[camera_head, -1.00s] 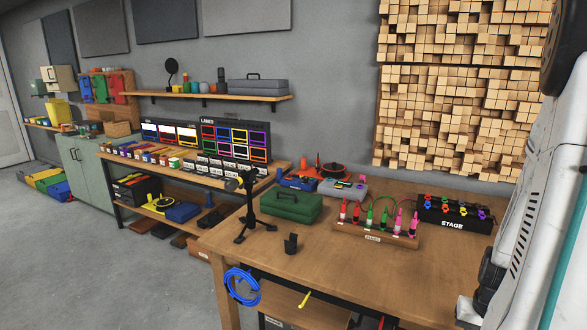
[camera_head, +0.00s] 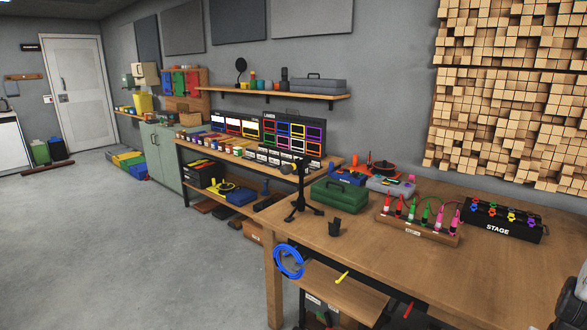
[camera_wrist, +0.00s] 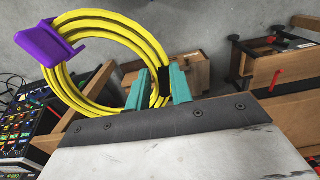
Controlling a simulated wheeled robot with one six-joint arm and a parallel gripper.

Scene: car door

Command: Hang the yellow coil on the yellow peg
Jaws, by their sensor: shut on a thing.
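My gripper (camera_wrist: 160,86) shows in the wrist view with teal fingers closed on the yellow coil (camera_wrist: 148,45). The coil's loop stands out beyond the fingers to the upper left, and a purple piece (camera_wrist: 50,42) shows on its left side. In the head view the yellow peg (camera_head: 342,277) sticks out at the front edge of the workbench (camera_head: 390,262) and looks bare. My gripper and the coil are outside the head view, so their distance from the peg cannot be told.
A blue coil (camera_head: 289,262) hangs at the bench's front left corner, left of the yellow peg. A red peg (camera_head: 408,310) is to the right. A black stand (camera_head: 303,190) and green case (camera_head: 339,196) are on the bench. Open floor (camera_head: 130,240) lies to the left.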

